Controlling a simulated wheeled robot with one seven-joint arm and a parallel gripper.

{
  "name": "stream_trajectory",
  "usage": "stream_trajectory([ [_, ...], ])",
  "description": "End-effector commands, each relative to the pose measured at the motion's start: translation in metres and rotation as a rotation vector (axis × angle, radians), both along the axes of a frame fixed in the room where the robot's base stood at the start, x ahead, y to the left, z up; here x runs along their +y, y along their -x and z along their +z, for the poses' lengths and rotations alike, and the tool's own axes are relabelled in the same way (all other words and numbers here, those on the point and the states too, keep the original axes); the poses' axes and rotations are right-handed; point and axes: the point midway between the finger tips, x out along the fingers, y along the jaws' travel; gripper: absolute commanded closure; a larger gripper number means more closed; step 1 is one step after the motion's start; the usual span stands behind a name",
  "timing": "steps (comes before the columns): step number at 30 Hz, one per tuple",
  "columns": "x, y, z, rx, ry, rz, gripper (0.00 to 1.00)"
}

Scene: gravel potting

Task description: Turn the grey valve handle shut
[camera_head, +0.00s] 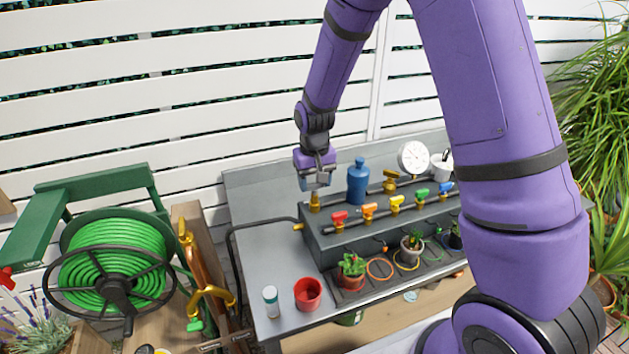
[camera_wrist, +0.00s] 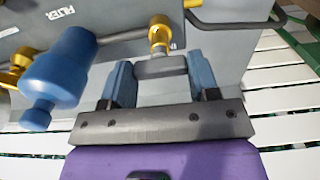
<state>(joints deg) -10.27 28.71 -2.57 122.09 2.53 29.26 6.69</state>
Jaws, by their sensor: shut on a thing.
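The grey valve handle (camera_wrist: 160,68) is a short dark bar on a brass valve stem (camera_wrist: 158,36). In the wrist view it lies crosswise between the two blue fingers of my gripper (camera_wrist: 162,80), which is shut on it. In the head view my gripper (camera_head: 316,183) points down over the brass valve (camera_head: 315,203) at the left end of the grey manifold box. The handle is hidden by the gripper there, and I cannot tell how far it is turned.
A blue bottle (camera_head: 357,184) stands close to the right of my gripper. Several coloured valves, such as a red one (camera_head: 339,217), line the box front. A red pot (camera_head: 308,293) and a white-capped jar (camera_head: 271,300) stand on the bench. A green hose reel (camera_head: 115,265) is left.

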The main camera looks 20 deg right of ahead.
Motion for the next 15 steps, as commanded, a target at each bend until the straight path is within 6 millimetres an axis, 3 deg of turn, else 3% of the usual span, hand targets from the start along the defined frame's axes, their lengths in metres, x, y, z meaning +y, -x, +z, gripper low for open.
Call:
stream_trajectory([
  [6,-0.0003,-0.0003,0.0003,-0.001,0.0,-0.002,0.68],
  [7,-0.0002,-0.0003,0.0003,-0.001,0.0,-0.002,0.4],
  [9,-0.0002,-0.0003,0.0002,-0.001,0.0,-0.002,0.24],
  [10,-0.0002,-0.0002,0.0002,-0.001,0.0,-0.001,0.19],
  [15,-0.0001,-0.0001,0.0001,0.0,0.0,-0.001,0.19],
])
